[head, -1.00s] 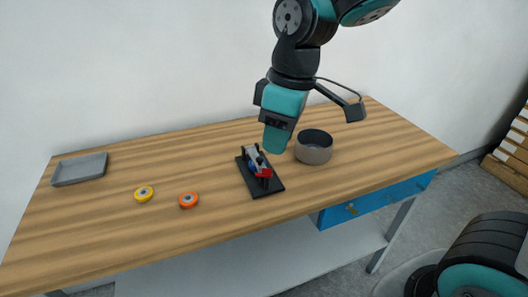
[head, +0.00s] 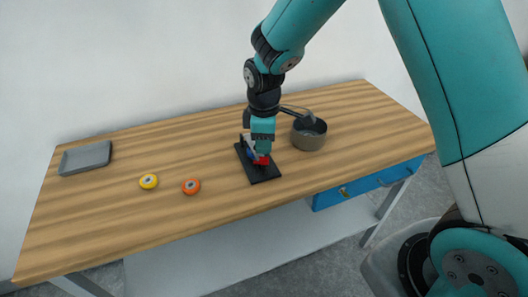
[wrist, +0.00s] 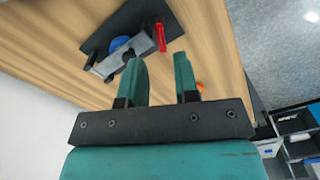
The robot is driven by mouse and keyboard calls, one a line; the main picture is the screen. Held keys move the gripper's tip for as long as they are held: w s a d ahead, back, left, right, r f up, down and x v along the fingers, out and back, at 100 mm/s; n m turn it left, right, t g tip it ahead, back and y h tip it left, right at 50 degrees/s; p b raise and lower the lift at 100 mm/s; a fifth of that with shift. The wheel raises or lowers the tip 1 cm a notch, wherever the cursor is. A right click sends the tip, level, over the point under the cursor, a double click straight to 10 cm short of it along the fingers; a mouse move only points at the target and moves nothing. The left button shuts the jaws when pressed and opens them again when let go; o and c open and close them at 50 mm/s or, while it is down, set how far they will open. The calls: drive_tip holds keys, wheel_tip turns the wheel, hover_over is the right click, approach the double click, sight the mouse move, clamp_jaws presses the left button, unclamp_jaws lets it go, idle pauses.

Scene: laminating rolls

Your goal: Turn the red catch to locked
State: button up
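The red catch (head: 262,160) is on a small device with a black base plate (head: 263,177) near the table's middle. In the wrist view the catch (wrist: 161,37) is a narrow red bar at the end of a grey block (wrist: 127,54), beside a blue round part (wrist: 118,43). My gripper (wrist: 160,62) is open and empty, its two teal fingers apart. The catch shows just beyond the fingertips, in line with the gap; I cannot tell how far. In the head view my gripper (head: 262,148) hangs over the device and hides part of it.
A grey tray (head: 85,158) is at the far left. A blue drawer (head: 350,192) is below the tabletop.

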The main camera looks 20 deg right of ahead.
sight(261, 160)
wheel_tip(261, 160, down, 5)
drive_tip(key=shift+p, duration=0.3)
clamp_jaws()
